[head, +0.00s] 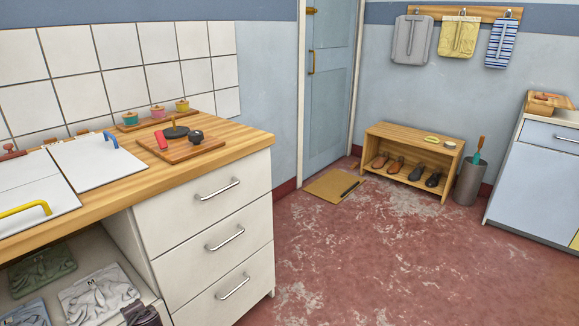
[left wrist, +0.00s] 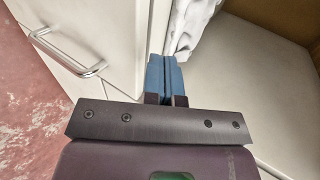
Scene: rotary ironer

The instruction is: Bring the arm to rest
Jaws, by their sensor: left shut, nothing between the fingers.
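My left gripper (left wrist: 167,75) shows in the left wrist view with its two blue fingers together and nothing between them. It points into the open compartment of the counter, beside the white drawer unit (left wrist: 110,30). A pale grey garment (left wrist: 192,22) lies just beyond the fingertips; I cannot tell whether they touch it. In the head view, only a dark piece of my left arm shows at the bottom edge, beside the folded grey garment (head: 98,293); the fingers are not clear there. My right gripper is in neither view.
The open compartment also holds a green garment (head: 42,266). The wooden countertop (head: 240,140) overhangs it, and the drawer unit with several protruding handles (head: 217,189) stands to the right. The red floor (head: 360,260) is clear towards the shoe bench (head: 412,148).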

